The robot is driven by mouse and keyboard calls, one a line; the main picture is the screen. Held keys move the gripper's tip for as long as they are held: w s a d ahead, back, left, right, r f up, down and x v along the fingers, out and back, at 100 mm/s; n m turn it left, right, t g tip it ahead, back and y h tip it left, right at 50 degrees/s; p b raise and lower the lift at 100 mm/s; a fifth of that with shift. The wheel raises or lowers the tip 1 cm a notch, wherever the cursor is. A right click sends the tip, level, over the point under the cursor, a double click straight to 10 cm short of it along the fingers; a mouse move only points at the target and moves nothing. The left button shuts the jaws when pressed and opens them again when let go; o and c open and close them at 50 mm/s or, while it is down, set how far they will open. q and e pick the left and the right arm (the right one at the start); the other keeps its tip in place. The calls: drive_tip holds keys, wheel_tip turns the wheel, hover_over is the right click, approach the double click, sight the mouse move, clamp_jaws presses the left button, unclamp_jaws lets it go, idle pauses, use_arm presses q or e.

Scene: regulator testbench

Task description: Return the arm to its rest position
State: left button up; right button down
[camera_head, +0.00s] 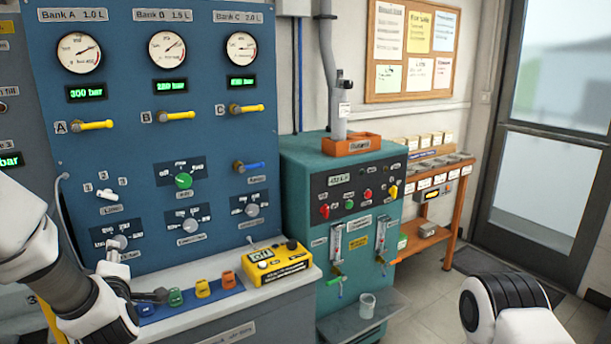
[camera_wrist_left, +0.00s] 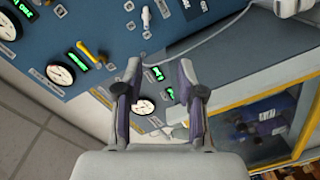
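My left arm (camera_head: 70,285) comes in from the left in the head view, its white and black links in front of the lower left of the blue panel. In the left wrist view my left gripper (camera_wrist_left: 158,82) has its two fingers well apart. No object is held between them; panel gauges and displays show behind the gap. My right arm (camera_head: 505,308) shows only as a white and black link at the bottom right of the head view. Its gripper is out of the picture.
The blue panel (camera_head: 120,205) carries gauges, yellow levers and knobs. A yellow handheld box (camera_head: 279,268) and coloured tags sit on the bench ledge in front. A teal cabinet (camera_head: 300,205) stands to its right, with a clear cup (camera_head: 367,305) on its low shelf. Floor is open before the door.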

use_arm(q)
drive_tip(key=s+d+f+m+g+h, duration=0.2)
drive_tip(key=s+f, duration=0.2)
drive_tip(key=f, duration=0.6)
drive_tip(key=s+d+f+m+g+h, duration=0.1)
drive_tip(key=s+f+m+g, duration=0.15)
drive_tip(key=f, duration=0.75)
drive_tip(key=s+d+f+m+g+h, duration=0.2)
drive_tip(key=s+f, duration=0.3)
drive_tip(key=f, duration=0.6)
drive_tip(key=s+d+f+m+g+h, duration=0.1)
drive_tip(key=s+d+f+m+g, duration=0.1)
drive_tip(key=s, duration=0.6)
drive_tip(key=s+d+f+m+g+h, duration=0.1)
drive_tip(key=s+d+f+m+g, duration=0.2)
drive_tip(key=s+f+m, duration=0.2)
drive_tip(key=s+d+f+m+g+h, duration=0.2)
drive_tip(key=s+d+f+m+g, duration=0.1)
drive_tip(key=s, duration=0.8)
drive_tip(key=shift+d+f+m+g, duration=0.15)
drive_tip(key=shift+f+m+g, duration=0.2)
drive_tip(key=shift+m, duration=0.2)
